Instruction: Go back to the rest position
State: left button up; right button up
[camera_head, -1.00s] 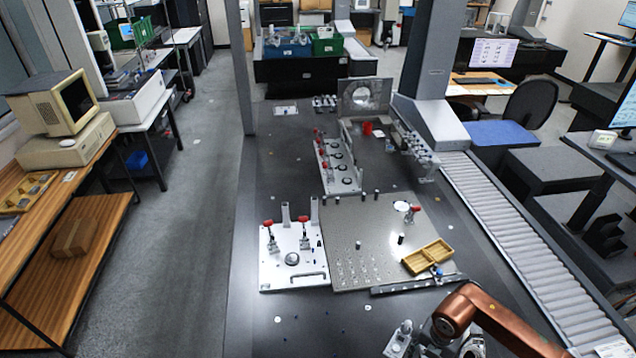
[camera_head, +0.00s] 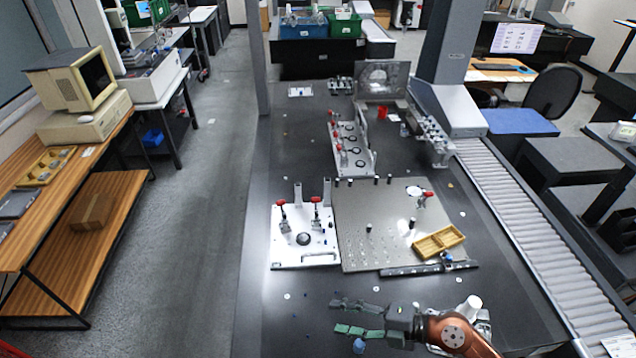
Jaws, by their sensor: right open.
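My right gripper (camera_head: 338,316) is low in the head view, over the near part of the dark table (camera_head: 262,318). It points left, and its two green fingers are apart with nothing between them. My copper-coloured right arm comes in from the bottom right behind it. The gripper is clear of the fixture plates, on their near side. My left gripper is out of view.
A white plate with red-handled clamps (camera_head: 291,249) and a grey plate (camera_head: 375,225) with a wooden tray (camera_head: 420,249) lie beyond the gripper. A small blue-topped object (camera_head: 359,345) is just below it. A roller conveyor (camera_head: 530,225) runs along the right.

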jog(key=w+d+r+m+t, duration=0.3)
jog(key=w+r+m+t, duration=0.1)
jog(key=r+t, duration=0.25)
jog(key=w+d+r+m+t, duration=0.3)
jog(key=d+r+m+t, duration=0.15)
jog(key=r, duration=0.25)
jog(key=w+d+f+m+t+h, duration=0.1)
jog(key=w+d+m+t+h, duration=0.3)
jog(key=d+m+h, duration=0.5)
jog(key=s+d+f+m+g+h, duration=0.3)
jog(key=d+f+m+h, duration=0.15)
jog(key=d+f, duration=0.4)
jog(key=s+d+f+m+g+h, duration=0.3)
jog(key=d+f+m+h, duration=0.15)
jog(key=d+f, duration=0.35)
jog(key=s+a+f+m+g+y, duration=0.3)
jog(key=s+f+g, duration=0.7)
jog(key=s+f, duration=1)
notch_tip(320, 180, down, 29)
jog(key=s+a+n+g+y, duration=0.1)
jog(key=s+a+n, duration=0.1)
jog(key=s, duration=0.1)
jog(key=s+f+g, duration=0.1)
jog(key=s+f, duration=1.6)
jog(key=s, duration=0.1)
jog(key=shift+s+a, duration=0.2)
jog(key=shift+s, duration=0.15)
